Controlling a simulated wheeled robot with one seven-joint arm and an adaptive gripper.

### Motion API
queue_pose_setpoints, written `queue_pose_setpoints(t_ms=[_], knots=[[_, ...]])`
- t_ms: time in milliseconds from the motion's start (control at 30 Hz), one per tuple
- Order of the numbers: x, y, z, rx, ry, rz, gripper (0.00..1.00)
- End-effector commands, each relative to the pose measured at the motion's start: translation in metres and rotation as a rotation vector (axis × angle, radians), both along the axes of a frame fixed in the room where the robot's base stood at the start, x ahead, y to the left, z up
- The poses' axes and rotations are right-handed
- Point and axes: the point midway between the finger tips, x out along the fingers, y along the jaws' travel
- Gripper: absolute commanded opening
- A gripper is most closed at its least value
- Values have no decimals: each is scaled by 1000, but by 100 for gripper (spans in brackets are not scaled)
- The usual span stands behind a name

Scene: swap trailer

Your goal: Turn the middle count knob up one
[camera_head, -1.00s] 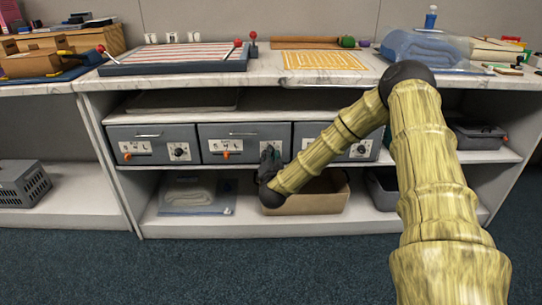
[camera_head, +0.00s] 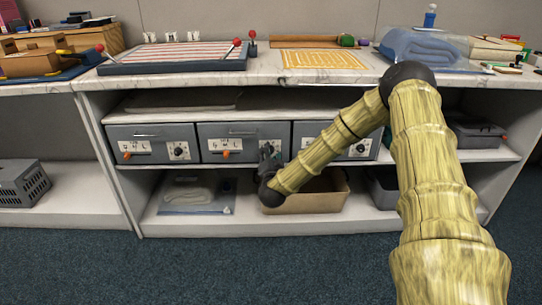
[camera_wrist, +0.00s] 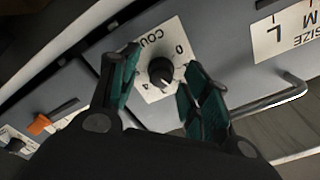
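The middle grey box (camera_head: 218,131) in the row on the shelf has a dark round count knob on its front. In the wrist view the knob (camera_wrist: 161,72) sits on a white "COUNT" plate (camera_wrist: 150,47), seen upside down, with 0 and 4 legible. A pale mark shows on the knob's lower side. My gripper (camera_wrist: 160,84) is open, one green-padded finger on each side of the knob, with visible gaps.
Similar boxes stand left (camera_head: 150,133) and right (camera_head: 312,132) of the middle one. The box's bar handle (camera_wrist: 270,103) is near the right finger in the wrist view. An orange lever (camera_wrist: 39,124) belongs to the neighbouring box. A cardboard bin (camera_head: 325,203) is below.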

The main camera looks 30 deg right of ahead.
Motion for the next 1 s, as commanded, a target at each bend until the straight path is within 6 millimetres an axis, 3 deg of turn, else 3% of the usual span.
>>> queue_pose_setpoints(t_ms=[367, 800, 1000], knots=[[-12, 9, 0, 1, 1, 3, 47], [-78, 48, 0, 1, 2, 2, 47], [-97, 59, 0, 0, 1, 1, 47]])
